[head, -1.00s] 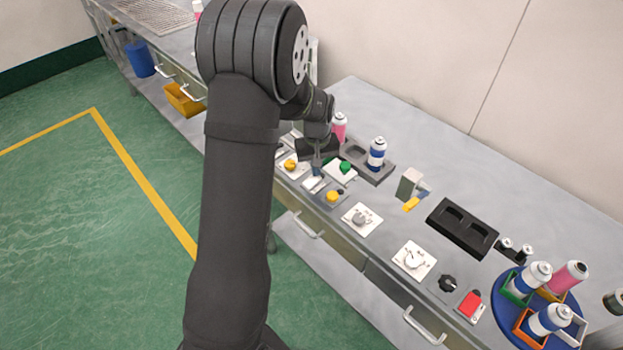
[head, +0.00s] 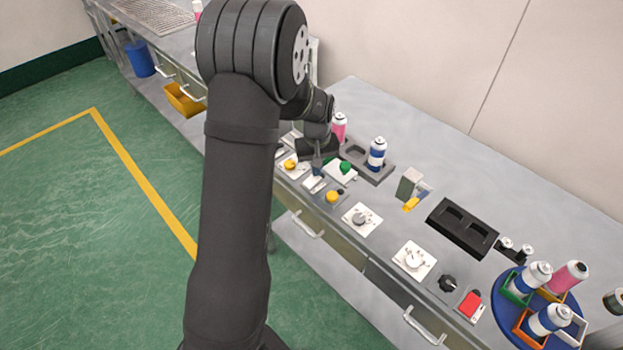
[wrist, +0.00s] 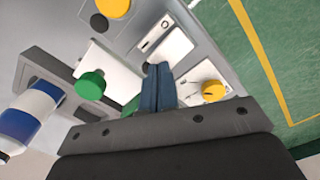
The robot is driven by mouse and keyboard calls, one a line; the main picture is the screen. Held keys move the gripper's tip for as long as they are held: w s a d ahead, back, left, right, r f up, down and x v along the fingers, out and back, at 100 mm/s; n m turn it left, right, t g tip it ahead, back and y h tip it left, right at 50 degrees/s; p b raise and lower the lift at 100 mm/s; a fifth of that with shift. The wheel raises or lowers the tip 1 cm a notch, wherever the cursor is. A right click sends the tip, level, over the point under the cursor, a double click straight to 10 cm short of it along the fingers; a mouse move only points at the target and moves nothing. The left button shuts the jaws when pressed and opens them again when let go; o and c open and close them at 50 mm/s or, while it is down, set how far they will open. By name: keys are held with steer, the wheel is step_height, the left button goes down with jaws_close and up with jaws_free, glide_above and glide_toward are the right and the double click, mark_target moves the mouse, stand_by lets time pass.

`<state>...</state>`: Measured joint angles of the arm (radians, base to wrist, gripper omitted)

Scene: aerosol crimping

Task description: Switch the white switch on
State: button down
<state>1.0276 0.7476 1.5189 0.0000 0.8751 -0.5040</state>
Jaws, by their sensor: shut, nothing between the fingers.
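The white switch (head: 314,184) is a small white rocker on a pale plate near the front edge of the bench. In the wrist view its plate (wrist: 172,45) lies just beyond my fingertips, and part of it is hidden behind them. My gripper (head: 317,170) points down over the bench right beside the switch. In the wrist view its blue fingers (wrist: 158,70) are together and empty. I cannot tell whether they touch the switch, or which way its rocker is tipped.
A green button (head: 345,167) is close behind, with yellow buttons (head: 290,164) (head: 332,196) on either side. A blue-and-white can (head: 376,152) stands in a grey holder behind. Dials, a black block (head: 462,228) and a blue turntable (head: 505,308) are to the right.

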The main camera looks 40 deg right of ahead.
steer(key=shift+f, duration=0.55)
stand_by(0.4)
step_height(320, 180, up, 11)
steer(key=shift+f, duration=0.2)
stand_by(1.0)
steer(key=shift+f, duration=0.1)
step_height(320, 180, down, 8)
steer(key=shift+f, duration=0.25)
stand_by(0.3)
